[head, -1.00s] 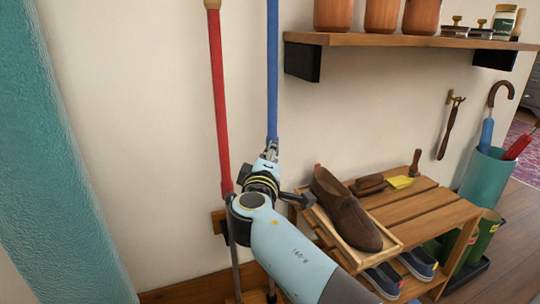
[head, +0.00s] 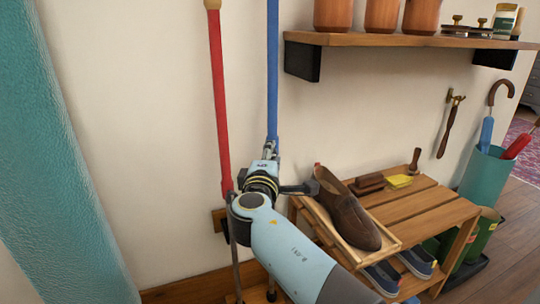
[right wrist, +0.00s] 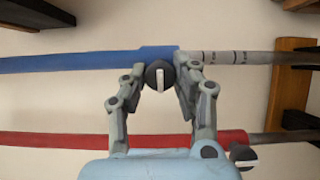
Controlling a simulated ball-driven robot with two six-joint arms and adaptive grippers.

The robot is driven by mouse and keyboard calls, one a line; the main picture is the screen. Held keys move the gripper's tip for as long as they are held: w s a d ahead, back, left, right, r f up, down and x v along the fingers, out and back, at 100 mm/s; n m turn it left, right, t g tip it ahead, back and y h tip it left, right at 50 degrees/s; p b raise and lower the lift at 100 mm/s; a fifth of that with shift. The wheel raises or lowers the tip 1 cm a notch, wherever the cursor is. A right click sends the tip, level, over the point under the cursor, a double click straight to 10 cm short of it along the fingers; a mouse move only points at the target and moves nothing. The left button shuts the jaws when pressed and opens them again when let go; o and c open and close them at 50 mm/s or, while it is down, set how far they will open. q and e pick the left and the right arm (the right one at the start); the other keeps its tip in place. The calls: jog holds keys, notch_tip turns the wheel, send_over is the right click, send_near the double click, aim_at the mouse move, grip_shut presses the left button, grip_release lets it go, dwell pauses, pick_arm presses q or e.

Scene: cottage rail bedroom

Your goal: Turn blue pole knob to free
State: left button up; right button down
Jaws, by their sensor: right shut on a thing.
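The blue pole (head: 272,75) stands upright against the wall in the head view. In the right wrist view the blue pole (right wrist: 70,62) runs across the picture and changes to a grey, marked section. Its dark round knob (right wrist: 159,75) has a white line that stands nearly straight up in the picture. My right gripper (head: 270,150) is at the blue pole's lower end. Its two fingers are shut on the knob from both sides. My arm hides much of the pole's lower part in the head view. My left gripper is not in view.
A red pole (head: 219,100) stands close to the left, with its own knob (right wrist: 242,157). A wooden rack (head: 425,205) with a brown shoe (head: 345,215) is at the right. A wall shelf (head: 410,41) is above. A teal surface (head: 60,180) is at far left.

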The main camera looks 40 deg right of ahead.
aim_at(272, 107)
jog(key=c, duration=1)
grip_release()
notch_tip(272, 107, up, 10)
